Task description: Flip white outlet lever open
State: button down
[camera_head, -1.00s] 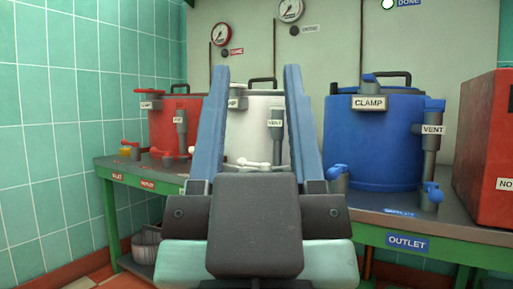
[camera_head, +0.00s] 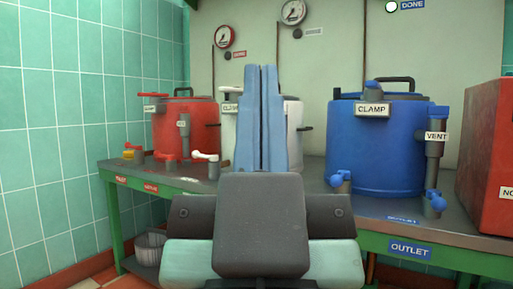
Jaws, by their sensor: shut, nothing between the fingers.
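The white kettle (camera_head: 230,135) stands on the bench behind my gripper, partly hidden by the fingers. A white lever (camera_head: 205,156) sits on a grey valve just left of the fingers, pointing left. I cannot tell whether it is the inlet or the outlet lever, and any other white lever is hidden. My gripper (camera_head: 261,68) points up and forward in the middle of the view, its two blue fingers together and empty. It appears apart from the lever, though depth is hard to judge.
A red kettle (camera_head: 186,125) with red levers stands left. A blue kettle (camera_head: 375,150) with blue levers stands right, above an OUTLET label (camera_head: 409,249). A red box (camera_head: 490,155) is at the far right. The green-edged bench (camera_head: 460,260) spans the front.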

notch_tip(320, 180, up, 31)
jog(key=p, duration=2.9)
jog(key=shift+f, duration=0.2)
